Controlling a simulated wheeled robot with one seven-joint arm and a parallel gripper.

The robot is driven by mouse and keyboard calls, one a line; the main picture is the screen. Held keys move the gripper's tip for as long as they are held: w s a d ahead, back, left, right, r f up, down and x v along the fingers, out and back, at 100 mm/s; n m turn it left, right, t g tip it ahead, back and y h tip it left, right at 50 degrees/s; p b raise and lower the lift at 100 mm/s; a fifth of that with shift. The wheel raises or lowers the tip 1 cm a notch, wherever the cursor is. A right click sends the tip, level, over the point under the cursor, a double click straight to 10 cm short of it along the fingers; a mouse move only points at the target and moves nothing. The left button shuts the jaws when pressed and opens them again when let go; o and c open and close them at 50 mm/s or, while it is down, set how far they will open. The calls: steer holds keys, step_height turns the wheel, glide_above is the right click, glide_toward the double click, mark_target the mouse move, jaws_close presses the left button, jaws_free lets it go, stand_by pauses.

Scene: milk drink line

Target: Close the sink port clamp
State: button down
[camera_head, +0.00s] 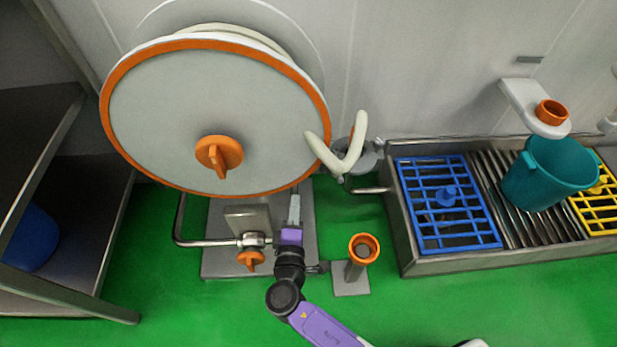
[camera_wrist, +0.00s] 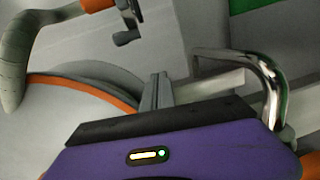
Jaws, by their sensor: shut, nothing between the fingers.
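A grey round fitting (camera_head: 371,155) sits at the wall end of the sink, behind a cream V-shaped hose (camera_head: 346,152); I take it for the sink port clamp. Its latch is too small and partly hidden to tell open from shut. My gripper (camera_head: 294,207) is below and left of it, beside the big round tank, with a clear gap between. In the wrist view my gripper (camera_wrist: 155,90) has its thin grey fingers together and empty. A small dark handle (camera_wrist: 126,37) on a pale body shows beyond them; I cannot tell whether it belongs to the clamp.
The orange-rimmed tank lid (camera_head: 160,115) fills the upper left. A bent metal pipe (camera_head: 184,238) and orange valve handle (camera_head: 251,260) are left of my gripper. An orange-topped stand (camera_head: 364,247) is close right. The steel sink (camera_head: 420,262) holds a teal bucket (camera_head: 546,175).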

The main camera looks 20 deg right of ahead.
mark_target(329, 163)
steer(key=w+d+r+h+b, duration=0.1)
steer(key=w+d+h+b, duration=0.1)
steer(key=w+d, duration=0.5)
steer(key=shift+d+r+m+t+b, duration=0.3)
steer(key=shift+b, duration=0.5)
